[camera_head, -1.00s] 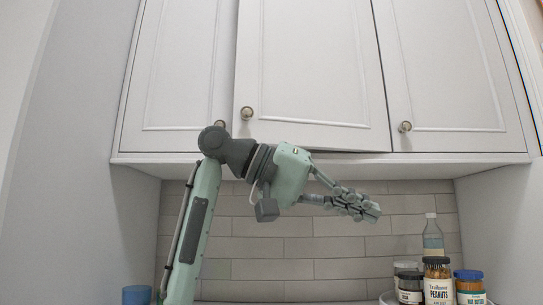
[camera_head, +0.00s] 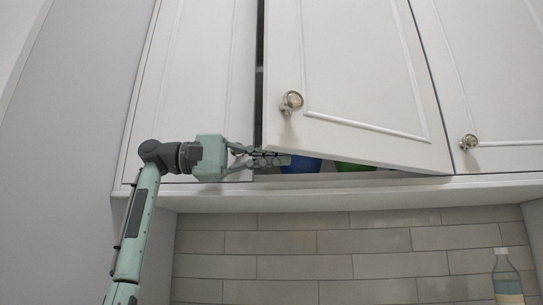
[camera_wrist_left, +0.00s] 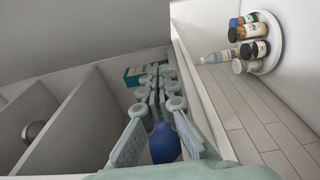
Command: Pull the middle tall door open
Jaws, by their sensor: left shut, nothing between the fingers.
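The middle tall door (camera_head: 345,65) is white with a round metal knob (camera_head: 291,102) near its lower left corner. It stands ajar, its left edge swung out, with a dark gap along that edge and a view inside beneath it. My left gripper (camera_head: 284,159) is shut and empty at the door's lower left corner, its fingers pointing right, just below the bottom edge. I cannot tell whether they touch the door. In the left wrist view the shut fingers (camera_wrist_left: 152,78) point into the cabinet opening. My right gripper is not in view.
Inside the cabinet are a blue thing (camera_head: 301,165), a green thing (camera_head: 350,166) and a teal box (camera_wrist_left: 133,73). The left door (camera_head: 198,75) and right door (camera_head: 490,75) look closed. A bottle (camera_head: 507,280) stands below, and jars (camera_wrist_left: 250,48) sit on a round tray.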

